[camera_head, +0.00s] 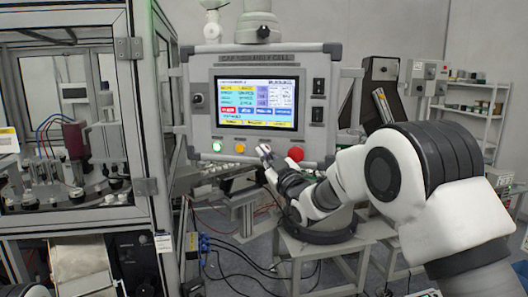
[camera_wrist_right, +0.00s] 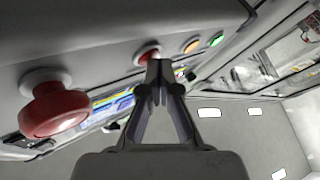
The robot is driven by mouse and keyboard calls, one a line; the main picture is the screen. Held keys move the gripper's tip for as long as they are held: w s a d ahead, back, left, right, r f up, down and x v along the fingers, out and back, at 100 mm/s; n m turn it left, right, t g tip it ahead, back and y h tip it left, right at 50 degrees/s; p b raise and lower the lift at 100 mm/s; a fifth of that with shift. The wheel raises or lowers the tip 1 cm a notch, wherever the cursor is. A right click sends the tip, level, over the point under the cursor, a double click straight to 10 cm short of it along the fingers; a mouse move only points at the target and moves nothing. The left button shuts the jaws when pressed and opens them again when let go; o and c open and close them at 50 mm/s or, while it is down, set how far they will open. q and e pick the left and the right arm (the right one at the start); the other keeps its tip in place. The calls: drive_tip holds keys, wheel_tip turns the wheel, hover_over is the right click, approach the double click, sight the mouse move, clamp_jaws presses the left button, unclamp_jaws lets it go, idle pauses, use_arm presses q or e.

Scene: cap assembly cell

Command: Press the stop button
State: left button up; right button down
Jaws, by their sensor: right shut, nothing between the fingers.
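A control panel (camera_head: 202,120) carries a row of buttons under its screen. A large red mushroom button (camera_head: 296,154) is at the right end of the row; in the right wrist view it is big at the left (camera_wrist_right: 55,108). A smaller red button (camera_wrist_right: 148,55) sits between it and the yellow button, partly behind my fingertips in the wrist view. My right gripper (camera_head: 264,152) is shut and empty, its tips (camera_wrist_right: 160,68) in front of the smaller red button. It mostly hides that button in the head view. I cannot tell whether they touch. My left gripper is not in view.
A green button (camera_head: 217,146) and a yellow button (camera_head: 240,148) are left of my fingertips. The lit screen (camera_head: 255,102) is above. A glass-walled machine cabinet (camera_head: 146,100) stands at the left. Cables and metal frames lie below the panel.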

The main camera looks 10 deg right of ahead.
idle(0.3)
drive_tip(key=shift+s+a+f+b, duration=0.1)
drive_tip(key=shift+f+b, duration=0.05)
drive_tip(key=shift+b, duration=0.2)
drive_tip(key=shift+s+a, duration=0.1)
drive_tip(key=shift+s, duration=0.15)
drive_tip(key=s+a+b, duration=0.2)
drive_tip(key=s+b, duration=0.1)
drive_tip(key=s, duration=0.2)
drive_tip(key=shift+s+a+b, duration=0.2)
drive_tip(key=shift+a+b, duration=0.15)
drive_tip(key=shift+a, duration=0.05)
